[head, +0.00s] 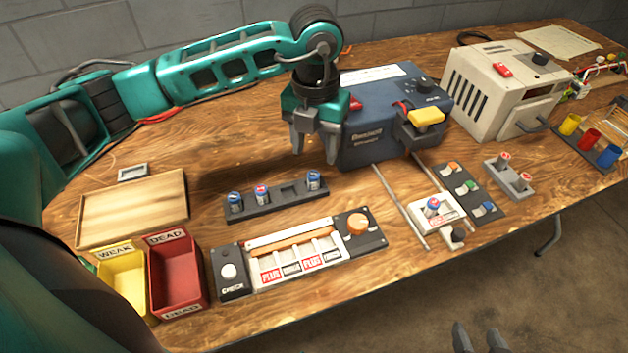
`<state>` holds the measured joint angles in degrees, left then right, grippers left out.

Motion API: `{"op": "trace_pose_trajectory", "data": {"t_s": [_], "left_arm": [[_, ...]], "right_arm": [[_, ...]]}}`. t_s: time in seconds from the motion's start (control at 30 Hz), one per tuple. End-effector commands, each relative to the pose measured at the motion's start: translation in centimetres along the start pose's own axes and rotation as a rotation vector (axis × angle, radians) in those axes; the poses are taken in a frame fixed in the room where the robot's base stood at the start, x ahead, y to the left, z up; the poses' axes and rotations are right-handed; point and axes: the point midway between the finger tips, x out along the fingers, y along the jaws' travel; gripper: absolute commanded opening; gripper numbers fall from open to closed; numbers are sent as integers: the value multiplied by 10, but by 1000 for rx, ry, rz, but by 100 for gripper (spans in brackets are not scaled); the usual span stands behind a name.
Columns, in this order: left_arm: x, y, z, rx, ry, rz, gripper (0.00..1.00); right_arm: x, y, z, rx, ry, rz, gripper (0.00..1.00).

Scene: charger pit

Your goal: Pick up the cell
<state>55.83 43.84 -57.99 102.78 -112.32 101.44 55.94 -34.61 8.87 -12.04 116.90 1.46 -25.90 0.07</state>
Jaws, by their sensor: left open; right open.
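Several small cells are in view, and I cannot tell which one the task means. Blue cells stand upright in a dark rack (275,205): one at the left end (235,200), one beside it (262,194) and one at the right end (314,181), with an empty slot between the last two. My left gripper (317,152) is open and empty, pointing down above and behind the dark rack. My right gripper (480,338) shows only its grey fingertips, open, at the bottom edge over the floor.
A blue charger box (365,145) stands right behind my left gripper. A slotted check panel (300,255), red bin (173,270), yellow bin (122,282) and wooden tray (135,210) are in front and left. A white oven-like box (490,95) and grey two-cell rack (497,178) are right.

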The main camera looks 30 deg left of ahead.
Motion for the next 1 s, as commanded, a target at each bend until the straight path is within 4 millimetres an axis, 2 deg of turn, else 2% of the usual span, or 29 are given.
{"op": "trace_pose_trajectory", "data": {"t_s": [0.03, 0.27, 0.6, 0.83, 1.0], "left_arm": [[7, 0, -1, 1, 2, -1, 54], [20, 0, -2, 3, 1, -1, 54], [65, 1, -8, 2, 2, -2, 54], [66, 1, -7, 3, 0, -3, 54], [66, 0, -7, 3, 0, -3, 37]], "right_arm": [[0, 0, 1, 1, -1, -1, 53], [0, -1, -1, 5, 4, -1, 53], [5, -1, -6, 10, 19, -1, 53], [5, -1, -11, 9, 27, -1, 53], [5, -1, -10, 9, 25, -2, 53]]}}
